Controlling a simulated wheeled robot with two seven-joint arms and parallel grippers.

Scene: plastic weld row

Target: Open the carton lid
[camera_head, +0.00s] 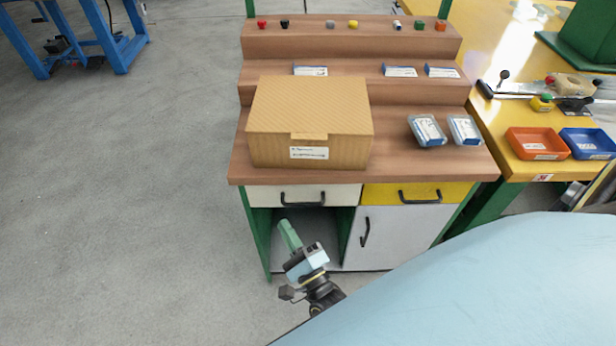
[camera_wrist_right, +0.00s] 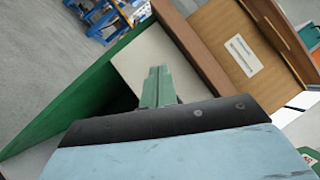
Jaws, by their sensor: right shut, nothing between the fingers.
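The brown carton (camera_head: 310,110) stands on the wooden worktop. Its lid (camera_head: 309,97) is closed, with a small tab at the front edge above a white label (camera_head: 309,153). The carton's labelled front also shows in the right wrist view (camera_wrist_right: 225,30). My right gripper (camera_head: 290,232) is below and in front of the worktop, before the open compartment under the white drawer. Its green fingers are together in the wrist view (camera_wrist_right: 158,85), with nothing between them, and apart from the carton. My left gripper is not in view.
The wooden worktop edge (camera_head: 380,175) is above my right gripper. A white drawer (camera_head: 270,194) and a yellow drawer (camera_head: 420,192) have black handles. Two small clear packs (camera_head: 427,130) lie right of the carton. Orange and blue trays (camera_head: 538,144) stand on the yellow table.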

